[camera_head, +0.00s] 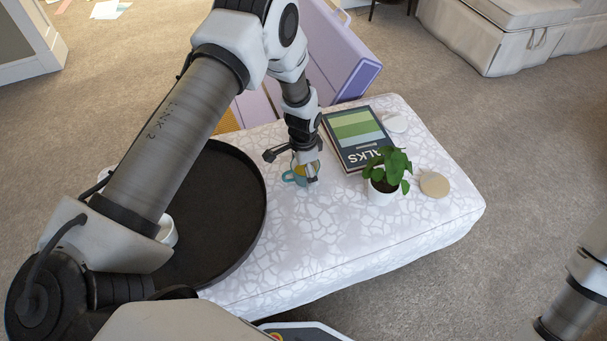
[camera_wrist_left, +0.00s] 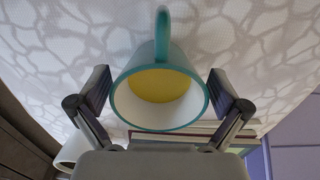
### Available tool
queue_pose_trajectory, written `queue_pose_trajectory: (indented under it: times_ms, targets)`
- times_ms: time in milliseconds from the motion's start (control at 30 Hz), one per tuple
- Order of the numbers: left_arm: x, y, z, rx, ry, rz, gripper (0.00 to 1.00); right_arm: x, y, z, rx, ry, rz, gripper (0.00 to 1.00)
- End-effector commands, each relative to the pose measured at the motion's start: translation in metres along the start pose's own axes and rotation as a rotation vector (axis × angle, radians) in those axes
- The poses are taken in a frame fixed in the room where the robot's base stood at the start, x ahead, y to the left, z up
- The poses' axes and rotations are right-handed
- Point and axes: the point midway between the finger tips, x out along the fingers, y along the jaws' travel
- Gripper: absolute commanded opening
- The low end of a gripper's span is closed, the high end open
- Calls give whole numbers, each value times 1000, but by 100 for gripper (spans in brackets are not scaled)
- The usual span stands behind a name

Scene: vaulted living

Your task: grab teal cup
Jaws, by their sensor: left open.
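The teal cup (camera_head: 287,178) stands on the white patterned ottoman, partly hidden by my left gripper (camera_head: 291,167) in the head view. In the left wrist view the cup (camera_wrist_left: 160,60) lies between the two spread fingers of my left gripper (camera_wrist_left: 160,76). I see its teal outside, white inner wall, yellow contents or bottom, and its handle pointing up in the picture. Gaps show between the cup and both fingers. My left gripper is open and holds nothing. My right gripper is outside the views; only part of that arm shows at the right edge.
The ottoman (camera_head: 330,240) also carries a black round tray (camera_head: 225,255), a white cup (camera_head: 168,232), a green-covered book (camera_head: 352,128), a potted plant (camera_head: 383,192), a round tan coaster (camera_head: 434,184) and a white item (camera_head: 395,121). The ottoman's front middle is clear.

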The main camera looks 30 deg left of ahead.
Motion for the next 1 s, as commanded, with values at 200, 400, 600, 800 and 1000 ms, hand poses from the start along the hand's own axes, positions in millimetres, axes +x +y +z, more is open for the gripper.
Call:
queue_pose_trajectory:
  times_ms: [200, 400, 600, 800, 1000]
  targets:
    - [3, 0, 0, 0, 1, -1, 100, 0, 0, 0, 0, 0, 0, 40]
    - [2, 0, 0, 0, 1, -1, 32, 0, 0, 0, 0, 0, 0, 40]
    - [2, 0, 0, 0, 1, -1, 32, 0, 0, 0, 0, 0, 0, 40]
    - [-4, 0, -1, 0, 2, -2, 32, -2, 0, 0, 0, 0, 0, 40]
    - [-46, -1, -1, -1, 4, -3, 32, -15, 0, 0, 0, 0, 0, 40]
